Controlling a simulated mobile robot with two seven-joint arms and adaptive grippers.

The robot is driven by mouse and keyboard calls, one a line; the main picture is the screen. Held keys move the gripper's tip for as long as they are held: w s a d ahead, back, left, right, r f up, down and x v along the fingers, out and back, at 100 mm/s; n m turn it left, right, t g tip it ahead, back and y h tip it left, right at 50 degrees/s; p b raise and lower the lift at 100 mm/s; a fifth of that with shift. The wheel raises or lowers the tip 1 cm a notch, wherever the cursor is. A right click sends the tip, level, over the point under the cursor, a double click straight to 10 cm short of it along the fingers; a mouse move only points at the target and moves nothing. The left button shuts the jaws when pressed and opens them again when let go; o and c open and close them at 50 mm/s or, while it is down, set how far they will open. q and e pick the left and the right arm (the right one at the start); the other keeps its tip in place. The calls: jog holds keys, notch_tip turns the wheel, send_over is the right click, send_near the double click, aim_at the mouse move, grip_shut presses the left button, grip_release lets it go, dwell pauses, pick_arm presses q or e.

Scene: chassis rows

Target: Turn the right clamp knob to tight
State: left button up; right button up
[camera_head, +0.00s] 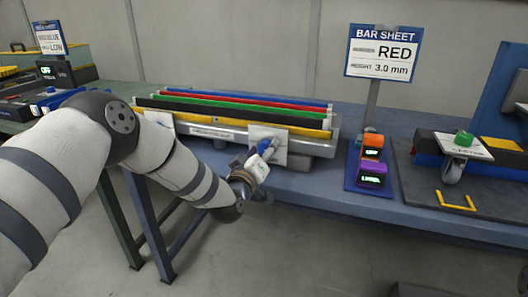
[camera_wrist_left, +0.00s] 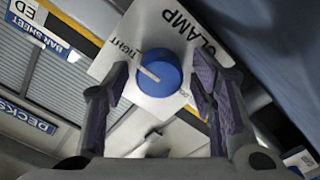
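The right clamp's white plate (camera_head: 280,133) is on the front of the bar rack. In the left wrist view, this plate (camera_wrist_left: 185,32) reads CLAMP and TIGHT. Its round blue knob (camera_wrist_left: 163,72) has a pale pointer line aimed left, near the word TIGHT. My left gripper (camera_head: 263,158) is at this plate, covering much of it in the head view. Its two fingers (camera_wrist_left: 158,85) are apart, one on each side of the knob, with visible gaps; whether they reach its depth I cannot tell. My right gripper is not in view.
The rack (camera_head: 222,131) holds several coloured bars on the blue table (camera_head: 330,194). Another white plate (camera_head: 160,119) is at its left. A BAR SHEET sign (camera_head: 382,52) reads RED, 3.0 mm. Orange (camera_head: 372,144) and purple (camera_head: 372,173) boxes stand right of the rack.

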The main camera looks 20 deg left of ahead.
pick_arm(q)
jog(key=s, duration=1.2)
jog(key=shift+a, duration=0.2)
jog(key=s+d+f+m+g+h+p, duration=0.15)
jog(key=s+f+m+g, duration=0.35)
jog(key=s+f+g, duration=1.2)
jog(key=s+a+f+g, duration=0.1)
jog(key=s+f, duration=0.1)
jog(key=s, duration=0.8)
jog(key=s+a+f+m+g+y, duration=0.1)
jog(key=s+f, duration=0.2)
jog(key=s, duration=0.8)
jog(key=s+a+f+m+g+y, duration=0.1)
jog(key=s+a+f, duration=0.1)
jog(key=s, duration=0.9)
jog(key=shift+s+f+g, duration=0.15)
jog(key=shift+f+g, duration=0.15)
jog(key=shift+f, duration=0.1)
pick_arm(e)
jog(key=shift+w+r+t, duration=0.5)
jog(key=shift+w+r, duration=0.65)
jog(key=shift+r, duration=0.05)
